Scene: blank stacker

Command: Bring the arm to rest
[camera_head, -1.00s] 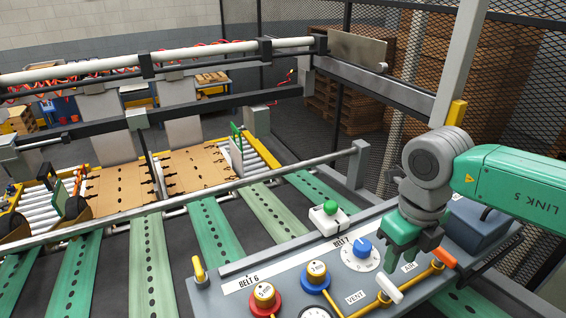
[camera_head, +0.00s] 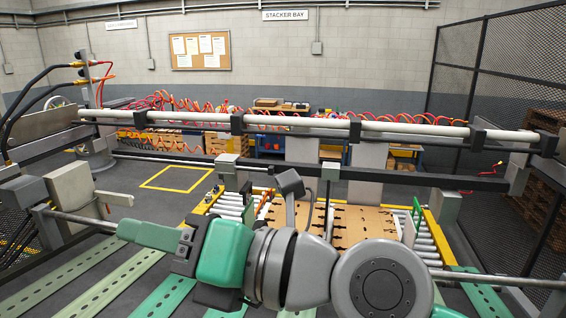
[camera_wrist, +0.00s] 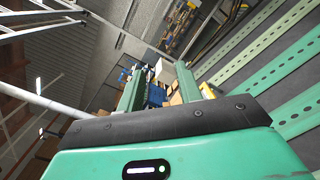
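My gripper (camera_head: 122,230) is at the lower left of the head view. My arm stretches across the bottom of the picture, and the gripper points left, roughly level, above the green perforated belts (camera_head: 85,285). In the wrist view, the two green fingers of my gripper (camera_wrist: 160,74) stand apart with a gap between them. Nothing is held in the gap; only the distant background shows through it. In the head view the fingers overlap, and part of the belts is hidden behind my arm.
A long rail (camera_head: 285,122) crosses behind my arm. Brown cardboard blanks (camera_head: 365,222) lie between roller tracks beyond it. A grey box (camera_head: 75,187) stands near the gripper on the left. Mesh fencing (camera_head: 505,75) closes the right side. Open floor lies around the yellow square (camera_head: 178,178).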

